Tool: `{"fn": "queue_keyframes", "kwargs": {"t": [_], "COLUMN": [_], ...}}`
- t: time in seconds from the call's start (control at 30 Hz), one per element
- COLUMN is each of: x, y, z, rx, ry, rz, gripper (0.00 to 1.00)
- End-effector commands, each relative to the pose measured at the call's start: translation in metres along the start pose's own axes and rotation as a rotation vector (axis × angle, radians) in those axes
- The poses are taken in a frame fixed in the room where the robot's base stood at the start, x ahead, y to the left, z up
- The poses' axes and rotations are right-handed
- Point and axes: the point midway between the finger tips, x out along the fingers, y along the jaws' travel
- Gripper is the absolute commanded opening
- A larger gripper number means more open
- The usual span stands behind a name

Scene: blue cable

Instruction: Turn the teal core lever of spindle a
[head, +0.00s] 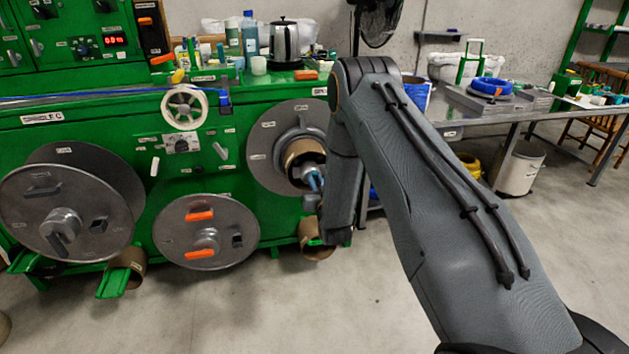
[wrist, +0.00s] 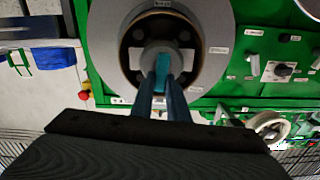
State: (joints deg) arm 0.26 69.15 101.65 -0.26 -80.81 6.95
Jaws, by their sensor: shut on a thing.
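The teal core lever (wrist: 161,73) sits at the hub in the middle of a grey spindle flange (wrist: 108,35) with a brown core (wrist: 199,62). My gripper (wrist: 163,84) points at the hub, and its two fingers are shut on the lever, one on each side. In the head view the same spindle (head: 266,150) is on the right of the green machine, and my gripper (head: 315,184) reaches its hub from the right. My arm hides the spindle's right part. The label above it is cut off by my arm, so its letter cannot be read.
The green machine (head: 250,195) carries other grey reels, one at far left (head: 30,205) and one at lower middle (head: 180,225) with orange levers. A steel table (head: 540,115) stands at right. The floor in front is clear.

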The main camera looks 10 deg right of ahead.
Motion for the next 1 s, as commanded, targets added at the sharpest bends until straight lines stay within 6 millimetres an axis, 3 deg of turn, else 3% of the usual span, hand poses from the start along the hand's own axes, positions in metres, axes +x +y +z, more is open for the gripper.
{"fn": "queue_keyframes", "kwargs": {"t": [1.0], "x": [0.0], "y": [0.017], "z": [0.009], "rx": [0.938], "ry": [0.0], "rz": [0.001], "gripper": [0.0]}}
